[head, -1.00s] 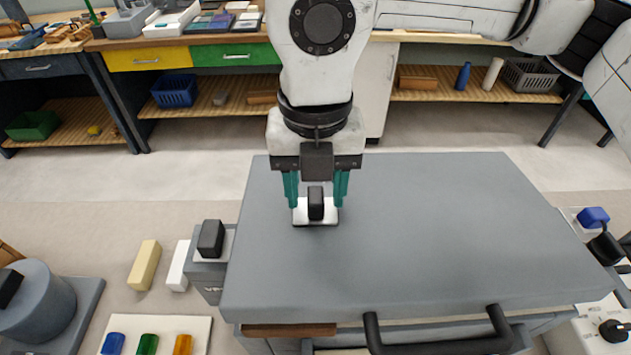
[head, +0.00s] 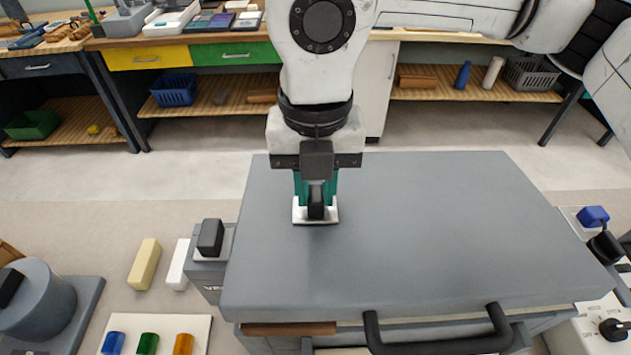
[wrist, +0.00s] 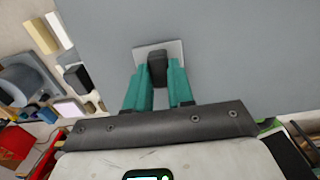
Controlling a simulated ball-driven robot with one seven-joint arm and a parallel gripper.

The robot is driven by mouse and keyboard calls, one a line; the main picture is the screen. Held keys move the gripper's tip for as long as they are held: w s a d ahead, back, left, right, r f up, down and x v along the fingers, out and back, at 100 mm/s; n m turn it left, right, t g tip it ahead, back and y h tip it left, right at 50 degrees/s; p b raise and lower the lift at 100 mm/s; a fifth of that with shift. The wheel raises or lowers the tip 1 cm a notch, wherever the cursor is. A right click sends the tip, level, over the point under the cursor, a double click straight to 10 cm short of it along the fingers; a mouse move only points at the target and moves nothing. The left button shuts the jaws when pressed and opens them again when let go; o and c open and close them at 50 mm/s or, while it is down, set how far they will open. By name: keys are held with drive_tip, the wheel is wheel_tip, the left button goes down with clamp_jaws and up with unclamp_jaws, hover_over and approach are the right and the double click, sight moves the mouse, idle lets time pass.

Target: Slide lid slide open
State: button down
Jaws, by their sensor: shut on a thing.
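The grey lid (head: 430,230) is a wide flat slab lying over a box-like body. A small black knob (head: 316,212) on a white square plate (head: 300,217) stands on the lid's left part. My gripper (head: 316,198) comes down from above with its teal fingers shut on the black knob. In the wrist view the fingers of my gripper (wrist: 158,85) sit on both sides of the knob (wrist: 158,68), and the white plate (wrist: 145,52) lies under it. The fingers partly hide the knob.
A black bar handle (head: 440,345) is at the front below the lid. A second black knob (head: 210,237) stands on a grey block left of the lid. A white panel with a blue knob (head: 593,216) is at the right. Benches stand behind.

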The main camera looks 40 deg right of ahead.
drive_tip(key=s+d+b, duration=0.2)
drive_tip(key=d, duration=0.1)
drive_tip(key=shift+f, duration=0.1)
drive_tip(key=shift+s+d, duration=0.4)
drive_tip(key=shift+d, duration=0.05)
drive_tip(key=c, duration=1)
unclamp_jaws()
drive_tip(key=shift+o, duration=0.2)
wheel_tip(320, 180, up, 11)
drive_tip(key=b, duration=0.1)
